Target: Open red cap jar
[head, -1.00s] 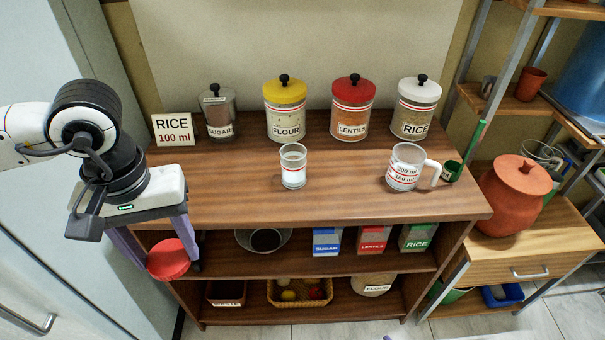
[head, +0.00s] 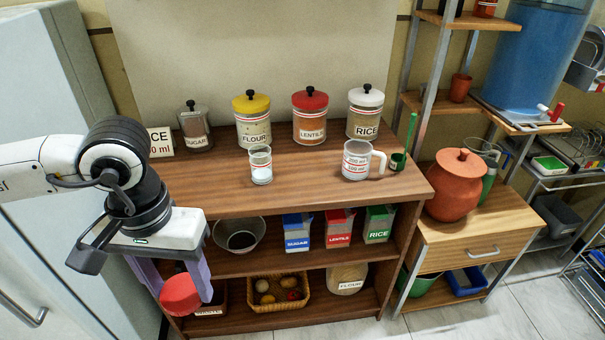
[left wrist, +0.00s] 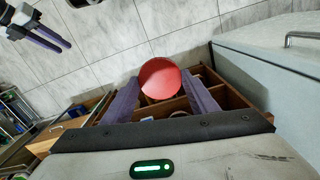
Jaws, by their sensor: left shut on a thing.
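My left gripper (head: 178,284) is shut on a round red piece (head: 180,296), held at the front left of the wooden shelf unit. In the left wrist view, the red piece (left wrist: 160,78) sits between the purple fingers, its round face toward the camera. The lentils jar (head: 310,122) stands on the counter with a red cap (head: 310,100) and black knob on top. No gripper is near it. My right gripper (left wrist: 46,38) shows in the left wrist view at the upper left, its purple fingers slightly apart and empty.
Sugar (head: 194,130), flour (head: 252,124) and rice (head: 365,117) jars stand in the same row. A glass (head: 261,168) and measuring cup (head: 357,163) stand in front. A clay pot (head: 456,186) is on the right cabinet. The counter's front is clear.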

